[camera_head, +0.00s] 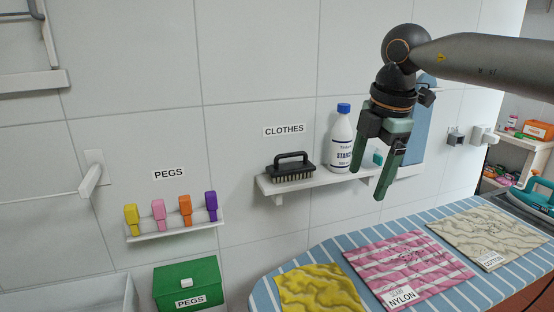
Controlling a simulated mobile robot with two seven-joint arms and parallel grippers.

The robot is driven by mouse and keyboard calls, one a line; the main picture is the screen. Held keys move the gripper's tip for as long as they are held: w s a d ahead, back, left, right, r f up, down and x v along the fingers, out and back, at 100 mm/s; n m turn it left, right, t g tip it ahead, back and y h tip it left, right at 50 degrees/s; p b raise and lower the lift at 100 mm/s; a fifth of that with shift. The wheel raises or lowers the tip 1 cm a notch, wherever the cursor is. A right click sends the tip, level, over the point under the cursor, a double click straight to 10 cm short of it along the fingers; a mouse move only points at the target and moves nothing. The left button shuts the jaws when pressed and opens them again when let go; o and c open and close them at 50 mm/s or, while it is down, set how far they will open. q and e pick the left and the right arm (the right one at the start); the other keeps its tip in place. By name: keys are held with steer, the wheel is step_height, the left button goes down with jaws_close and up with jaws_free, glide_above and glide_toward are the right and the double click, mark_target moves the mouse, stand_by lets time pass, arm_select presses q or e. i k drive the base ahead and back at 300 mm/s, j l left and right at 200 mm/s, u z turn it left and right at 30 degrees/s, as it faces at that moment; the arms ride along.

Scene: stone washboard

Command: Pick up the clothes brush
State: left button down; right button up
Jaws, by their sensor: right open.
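The clothes brush (291,168) is black with a loop handle and pale bristles pointing down. It sits on the left part of a white wall shelf (300,184), under a label reading CLOTHES. My right gripper (369,183) comes in from the upper right and points down. It is open and empty, to the right of the brush and apart from it. It hangs in front of the shelf's right part and hides some of it. My left gripper is not in view.
A white starch bottle (341,139) with a blue cap stands between brush and gripper. A striped ironing board (262,297) with folded cloths lies below. Several coloured pegs sit on a peg shelf (176,230) at left, above a green pegs box (187,284).

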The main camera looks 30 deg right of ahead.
mark_target(297, 170)
steer(key=i, duration=0.95)
